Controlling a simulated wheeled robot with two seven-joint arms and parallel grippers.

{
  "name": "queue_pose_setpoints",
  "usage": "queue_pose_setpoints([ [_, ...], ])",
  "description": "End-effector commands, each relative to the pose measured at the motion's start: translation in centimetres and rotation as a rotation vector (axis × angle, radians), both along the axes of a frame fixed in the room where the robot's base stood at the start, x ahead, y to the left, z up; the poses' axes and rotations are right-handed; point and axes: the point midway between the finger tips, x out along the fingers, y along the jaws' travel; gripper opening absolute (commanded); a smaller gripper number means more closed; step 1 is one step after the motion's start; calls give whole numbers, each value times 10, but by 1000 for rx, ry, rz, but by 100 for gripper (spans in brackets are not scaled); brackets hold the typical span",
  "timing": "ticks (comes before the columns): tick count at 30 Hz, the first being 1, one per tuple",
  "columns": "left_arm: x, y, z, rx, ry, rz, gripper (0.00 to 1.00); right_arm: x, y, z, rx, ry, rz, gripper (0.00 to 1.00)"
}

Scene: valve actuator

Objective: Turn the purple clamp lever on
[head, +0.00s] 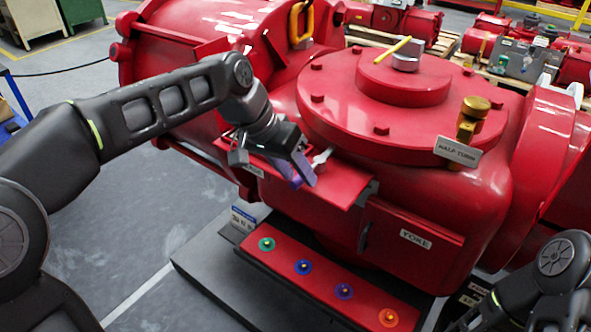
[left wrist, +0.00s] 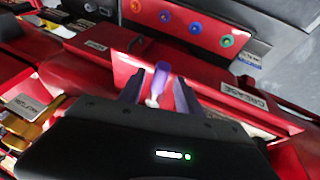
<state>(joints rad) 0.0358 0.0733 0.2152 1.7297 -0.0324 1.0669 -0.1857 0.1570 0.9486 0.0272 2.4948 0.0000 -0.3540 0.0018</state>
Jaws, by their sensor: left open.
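The purple clamp lever (left wrist: 161,77), with a pale metal end, shows in the left wrist view between the fingers of my left gripper (left wrist: 160,92). The gripper is open around it, and I cannot tell whether a finger touches it. In the head view, my left gripper (head: 303,168) reaches down to the red ledge (head: 335,188) on the front of the actuator. Purple shows by its fingers, and a silvery lever end (head: 322,157) sticks out to the right. The gripper hides much of the lever. My right arm is at the lower right, its fingertips unclear.
The large red actuator (head: 420,125) fills the middle. A brass fitting (head: 472,112) stands by the HALF-TURN plate (head: 458,151). A red panel (head: 330,285) with green, blue and orange knobs lies below the ledge. Grey floor is free at the left.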

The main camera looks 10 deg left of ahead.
Motion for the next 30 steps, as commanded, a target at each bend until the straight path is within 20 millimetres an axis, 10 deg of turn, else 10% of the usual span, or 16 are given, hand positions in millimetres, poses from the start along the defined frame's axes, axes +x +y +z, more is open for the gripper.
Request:
queue_pose_setpoints([
  [19, 0, 0, 0, 0, 0, 0, 1, 0, 0, 0, 0, 0, 0, 41],
  [30, 0, 0, 0, 0, 1, 0, 0, 0, 0, 0, 0, 0, 0, 41],
])
